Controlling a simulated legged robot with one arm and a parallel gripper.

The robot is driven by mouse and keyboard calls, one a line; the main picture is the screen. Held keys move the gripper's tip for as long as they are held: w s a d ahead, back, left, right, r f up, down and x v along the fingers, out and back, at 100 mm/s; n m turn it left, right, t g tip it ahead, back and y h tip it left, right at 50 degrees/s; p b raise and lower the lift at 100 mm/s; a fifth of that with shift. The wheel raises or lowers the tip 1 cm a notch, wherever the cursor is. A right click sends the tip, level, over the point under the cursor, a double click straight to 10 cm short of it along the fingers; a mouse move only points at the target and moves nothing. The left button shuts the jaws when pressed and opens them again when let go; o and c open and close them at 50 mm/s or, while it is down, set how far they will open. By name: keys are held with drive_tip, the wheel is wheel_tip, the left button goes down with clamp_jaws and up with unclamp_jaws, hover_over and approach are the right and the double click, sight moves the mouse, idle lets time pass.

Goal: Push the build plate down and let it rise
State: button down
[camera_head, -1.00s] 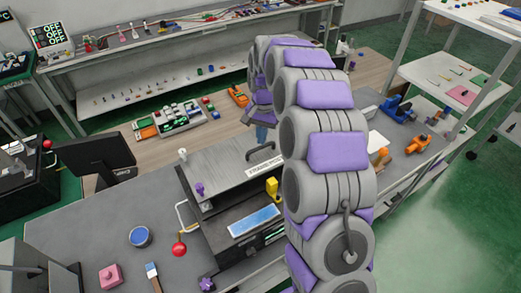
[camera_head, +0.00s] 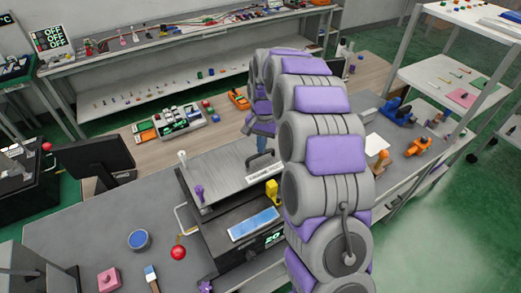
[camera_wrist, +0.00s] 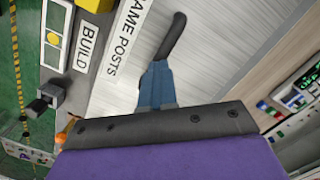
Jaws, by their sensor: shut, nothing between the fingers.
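The grey metal plate (camera_head: 225,172) lies on top of the dark machine (camera_head: 222,238) on the bench. It looks roughly level in the head view. My gripper (camera_head: 262,147) is over the plate's far right side. Its blue fingers (camera_wrist: 157,85) are shut and empty, close to the base of the handle. I cannot tell whether they touch the handle or the plate.
A yellow block (camera_head: 272,190) and a blue panel (camera_head: 254,223) are at the machine's front. A red ball knob (camera_head: 178,253) is at its left. A monitor (camera_head: 95,160) stands left. The bench around the blue tin (camera_head: 139,240) is mostly clear.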

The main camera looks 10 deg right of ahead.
drive_tip(key=shift+w+d+r+p, duration=0.2)
drive_tip(key=shift+w+d+p, duration=0.15)
drive_tip(key=shift+w, duration=0.2)
drive_tip(key=shift+w+d+r+p, duration=0.2)
drive_tip(key=shift+w+p, duration=0.2)
drive_tip(key=shift+w, duration=0.15)
drive_tip(key=shift+w+d+f, duration=0.1)
drive_tip(key=shift+w+d, duration=0.1)
drive_tip(key=shift+w, duration=0.1)
drive_tip(key=shift+s+d, duration=0.1)
drive_tip(key=shift+s, duration=0.1)
wheel_tip(320, 180, up, 17)
drive_tip(key=w+p, duration=0.1)
drive_tip(key=shift+w+d+r+p, duration=0.2)
drive_tip(key=shift+w+d+p, duration=0.15)
drive_tip(key=shift+w+d, duration=0.1)
drive_tip(key=shift+s, duration=0.15)
drive_tip(key=s+f+n+b, duration=0.2)
drive_tip(key=s+f, duration=0.3)
drive_tip(key=s, duration=1)
drive_tip(key=s+a+f+n+b, duration=0.1)
drive_tip(key=s+f+n+b, duration=0.1)
drive_tip(key=s, duration=1.3)
drive_tip(key=s+a+f+n+b, duration=0.1)
drive_tip(key=s+f+b, duration=0.3)
drive_tip(key=s, duration=1.1)
wheel_tip(320, 180, down, 4)
drive_tip(key=shift+s+a+r+n+g+h+b, duration=0.15)
drive_tip(key=shift+s+n+g+h+b, duration=0.2)
drive_tip(key=shift+n, duration=0.45)
